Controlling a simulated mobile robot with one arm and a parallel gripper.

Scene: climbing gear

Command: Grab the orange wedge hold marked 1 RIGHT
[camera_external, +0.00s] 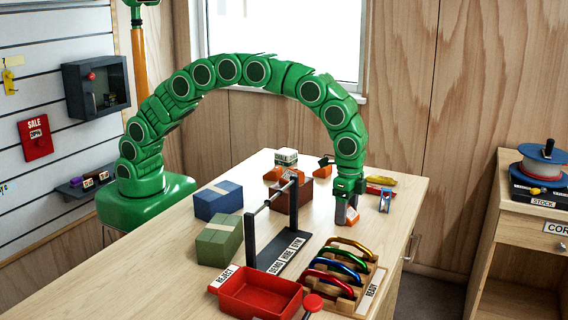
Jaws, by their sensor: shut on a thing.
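My gripper (347,207) points straight down over the right part of the wooden table. Its fingers are shut on a small orange piece (351,216), which shows at the fingertips with a pale label on it. The label is too small to read, and the fingers hide much of the piece. I cannot tell whether it touches the table. Other orange pieces lie farther back: one at the left (273,174) by a small white-and-dark box, and one (322,171) with a dark thing beside it.
A black gate-like stand (276,252) stands left of my gripper, near a brown box (297,194). Blue (218,202) and green (219,241) boxes are farther left. A red tray (256,291) and a carabiner rack (341,275) are in front. A blue-and-white item (385,202) stands close right.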

